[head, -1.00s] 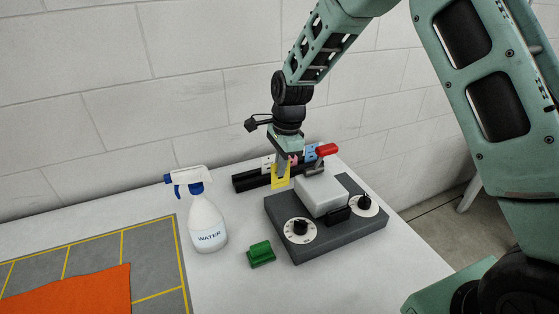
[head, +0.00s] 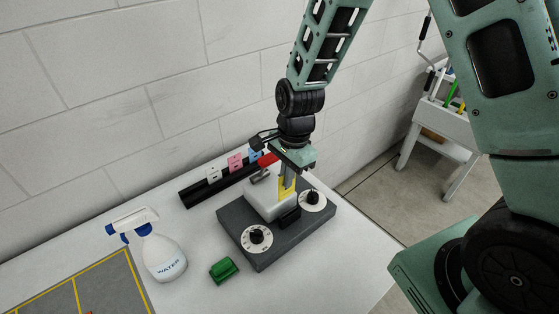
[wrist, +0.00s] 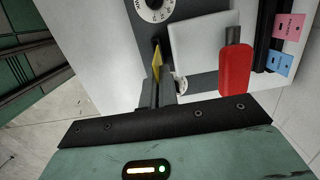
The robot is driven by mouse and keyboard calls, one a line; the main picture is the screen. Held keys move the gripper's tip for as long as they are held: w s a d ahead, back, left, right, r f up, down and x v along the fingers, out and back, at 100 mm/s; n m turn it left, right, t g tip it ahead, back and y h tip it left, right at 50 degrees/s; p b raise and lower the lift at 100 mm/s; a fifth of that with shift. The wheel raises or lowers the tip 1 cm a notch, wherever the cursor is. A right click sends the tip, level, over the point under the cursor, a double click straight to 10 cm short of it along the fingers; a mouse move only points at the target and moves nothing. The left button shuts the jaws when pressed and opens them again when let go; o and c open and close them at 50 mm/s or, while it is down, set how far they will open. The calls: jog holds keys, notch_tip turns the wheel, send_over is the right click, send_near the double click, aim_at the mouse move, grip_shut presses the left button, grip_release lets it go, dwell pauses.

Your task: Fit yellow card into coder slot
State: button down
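My gripper (head: 289,176) points down and is shut on the yellow card (head: 286,189), holding it upright over the coder. The coder has a dark grey base (head: 280,243), a white box (head: 259,204), two dials and a red-handled lever (head: 267,160). A black block (head: 290,217) at the front of the box is just below the card; I cannot make out the slot itself. In the wrist view the card (wrist: 157,62) shows edge-on beyond the fingers, next to the white box (wrist: 200,50). I cannot tell whether its lower edge touches the coder.
A black rack (head: 198,193) behind the coder holds white, pink (head: 235,162) and blue cards. A WATER spray bottle (head: 163,257) and a green block (head: 224,270) stand to the left. A grey mat with yellow lines (head: 95,285) lies at lower left. A side table (head: 450,125) is at right.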

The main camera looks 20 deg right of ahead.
aim_at(291, 192)
jog(key=shift+s+d+f+b, duration=0.1)
jog(key=shift+d+f+b, duration=0.05)
jog(key=shift+f+b, duration=0.7)
jog(key=shift+s+d+f+b, duration=0.15)
jog(key=shift+d+f+b, duration=0.05)
jog(key=shift+f+b, duration=0.7)
jog(key=shift+s+d+f+b, duration=0.1)
jog(key=shift+d+f+b, duration=0.05)
jog(key=shift+f+b, duration=0.7)
jog(key=shift+f+b, duration=1.7)
jog(key=shift+f, duration=1.25)
jog(key=c, duration=1.6)
grip_release()
jog(key=shift+r, duration=0.1)
notch_tip(291, 192, up, 17)
jog(key=d+b, duration=0.2)
jog(key=s+a+f+n, duration=0.1)
jog(key=s+a+n, duration=0.3)
jog(key=s+n, duration=0.6)
jog(key=s+a+n+b, duration=0.1)
jog(key=s+a+n, duration=0.3)
jog(key=s+n, duration=0.6)
jog(key=shift+a+f+n+h, duration=0.35)
jog(key=shift+f+n+h, duration=0.05)
jog(key=shift+n, duration=0.7)
